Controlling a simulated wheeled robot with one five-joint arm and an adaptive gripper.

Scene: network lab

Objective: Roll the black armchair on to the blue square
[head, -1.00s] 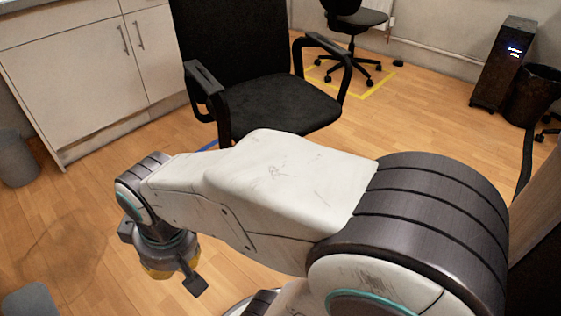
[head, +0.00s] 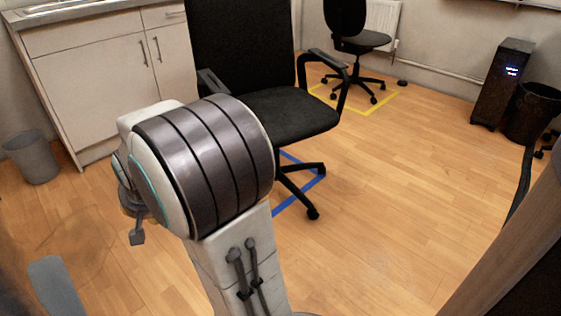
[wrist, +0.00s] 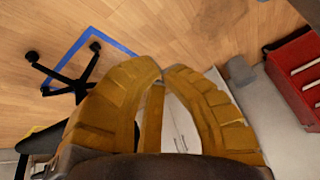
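The black armchair (head: 285,115) stands upright at the centre of the head view, beside the white cabinets. Blue tape of the square (head: 300,192) shows around its base. One caster lies outside the near tape edge; another is by the right corner. My arm hides the rest of the base. The wrist view shows part of the base (wrist: 72,82), with one caster outside the blue tape (wrist: 112,43). My gripper (wrist: 163,72) has yellow fingers with tips together and nothing visible between them. It looks apart from the chair. In the head view my arm hides the fingers.
A second black chair (head: 350,35) stands on a yellow square (head: 375,106) behind. A black tower (head: 500,85) and dark bin (head: 533,112) are at right. A grey bin (head: 32,157) is at left. Floor right of the armchair is clear. A red box (wrist: 296,80) shows in the wrist view.

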